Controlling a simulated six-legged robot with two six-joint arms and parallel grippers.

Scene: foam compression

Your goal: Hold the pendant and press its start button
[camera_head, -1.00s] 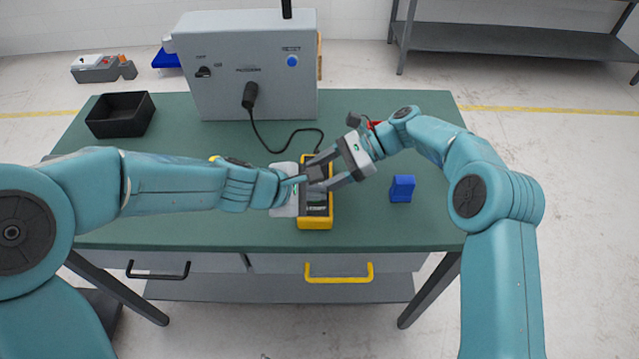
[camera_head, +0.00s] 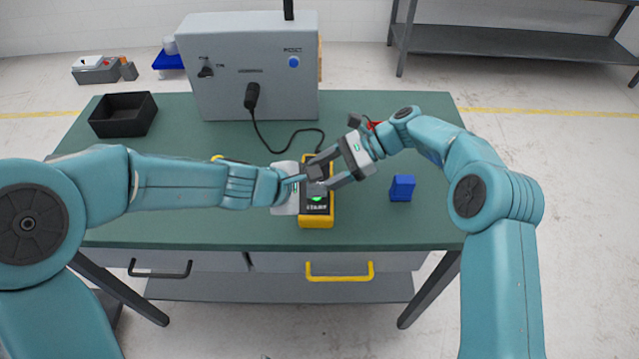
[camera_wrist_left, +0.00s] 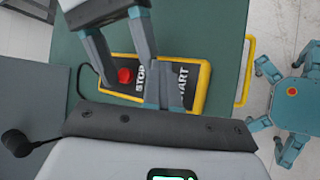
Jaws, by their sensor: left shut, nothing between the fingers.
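The pendant (camera_head: 317,221) is a yellow-edged box with a black face, lying on the green table. Its START button (camera_head: 316,197) glows green in the head view. The left wrist view shows its red STOP button (camera_wrist_left: 125,75) and the START lettering (camera_wrist_left: 183,80). My left gripper (camera_head: 322,187) is shut and empty over the pendant's face; it also shows in the left wrist view (camera_wrist_left: 165,100), covering part of the face. Whether its tips touch is unclear. My right gripper (camera_head: 328,172) reaches in from the right; its fingers are apart over the pendant's upper part.
A grey control box (camera_head: 240,60) with a cable to the pendant stands at the back. A black tray (camera_head: 122,116) is at the back left. A blue block (camera_head: 402,188) lies right of the pendant. The table's front right is clear.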

